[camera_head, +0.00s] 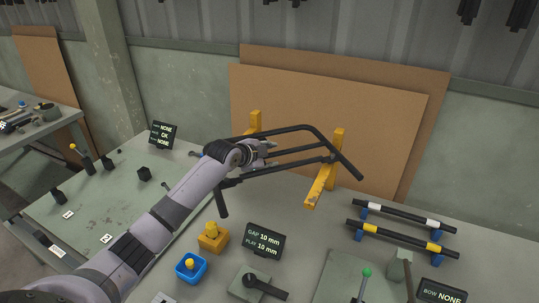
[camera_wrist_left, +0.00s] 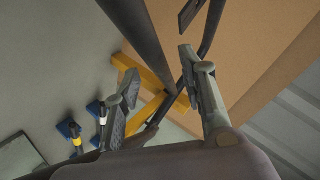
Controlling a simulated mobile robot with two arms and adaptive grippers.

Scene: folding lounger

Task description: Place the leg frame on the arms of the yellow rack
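The leg frame (camera_head: 290,165), made of black bent tubes, lies across the yellow rack (camera_head: 322,184) in the head view. One tube crosses over the right rack arm; I cannot tell whether it touches. In the left wrist view a frame tube (camera_wrist_left: 146,40) runs between the fingers of my left gripper (camera_wrist_left: 155,62). The fingers stand apart, with gaps visible on both sides of the tube. The yellow rack (camera_wrist_left: 150,77) shows beyond them. My right gripper is out of view.
Brown boards (camera_head: 335,105) lean on the wall behind the rack. Two black bars (camera_head: 400,239) lie on blue supports at the right. A green-knobbed lever (camera_head: 366,273) stands up nearby.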

